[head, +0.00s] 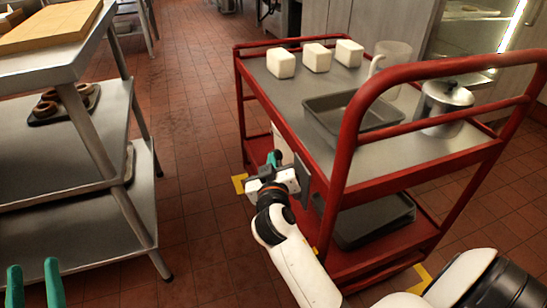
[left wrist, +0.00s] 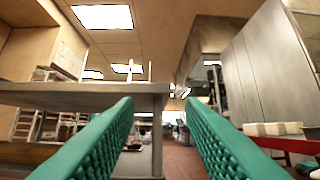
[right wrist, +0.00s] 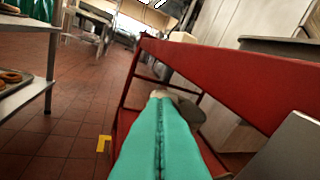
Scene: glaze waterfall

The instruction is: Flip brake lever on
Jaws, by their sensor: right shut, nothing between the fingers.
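The red cart (head: 345,150) stands at centre right, and its near left side shows in the right wrist view (right wrist: 240,80). My right gripper (head: 274,158) is at the cart's left side, below its top shelf. In the right wrist view its green fingers (right wrist: 160,125) are shut together. A rounded beige-grey part (right wrist: 187,108) shows just past the fingertips; I cannot tell if it is the brake lever or if they touch. A grey plate (right wrist: 285,150) is at the right. My left gripper (head: 35,283) is open and empty at the lower left.
The cart's top holds white blocks (head: 317,57), a grey tray (head: 350,118), a clear jug (head: 393,62) and a metal pot (head: 443,100). A steel shelf table (head: 75,150) stands left. Yellow tape (head: 240,183) marks the tiled floor. The aisle between is clear.

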